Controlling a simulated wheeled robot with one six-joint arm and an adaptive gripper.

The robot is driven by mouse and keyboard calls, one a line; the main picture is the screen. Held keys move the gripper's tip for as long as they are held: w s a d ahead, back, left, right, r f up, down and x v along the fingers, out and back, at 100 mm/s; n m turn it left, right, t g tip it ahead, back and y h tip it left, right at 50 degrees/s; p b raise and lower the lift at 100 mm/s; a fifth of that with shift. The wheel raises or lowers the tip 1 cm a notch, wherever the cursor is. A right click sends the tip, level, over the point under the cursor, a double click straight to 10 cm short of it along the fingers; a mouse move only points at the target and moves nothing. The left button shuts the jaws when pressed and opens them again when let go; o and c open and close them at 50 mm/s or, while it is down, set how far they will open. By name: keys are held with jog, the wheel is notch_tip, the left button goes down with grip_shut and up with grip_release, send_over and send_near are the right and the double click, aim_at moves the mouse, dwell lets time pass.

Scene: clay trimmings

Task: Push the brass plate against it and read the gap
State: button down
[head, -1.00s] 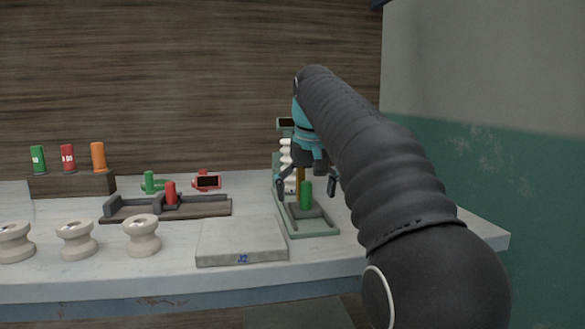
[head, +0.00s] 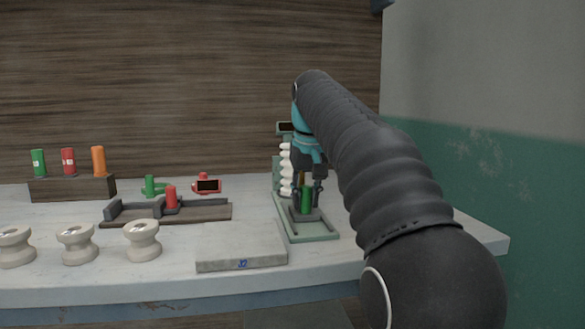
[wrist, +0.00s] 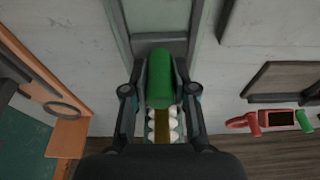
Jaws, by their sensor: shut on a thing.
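The pale green gauge stand (head: 318,236) is at the right of the bench. An upright green handle (head: 306,199) stands on its dark slider block (head: 306,215). My gripper (head: 309,188) is shut on this handle from above; in the wrist view the handle (wrist: 160,75) lies between the two fingers. Part of the brass plate (wrist: 162,122) shows beyond the handle in the wrist view, between white ribbed edges (wrist: 174,128). A white ribbed piece (head: 285,165) stands on the stand's far side, partly hidden by my arm. The plate's contact and gap are hidden. The dark display (head: 285,127) is unreadable.
Farther left are a dark fixture with a red handle (head: 171,197), a red gauge (head: 207,184), several white spools (head: 142,240) and a rack (head: 72,188) of coloured cylinders.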

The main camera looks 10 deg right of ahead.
jog(key=shift+w+p, duration=1.5)
jog(key=shift+w, duration=0.3)
jog(key=shift+w+f, duration=0.1)
jog(key=shift+w, duration=1.5)
dwell(0.3)
grip_release()
dwell(0.4)
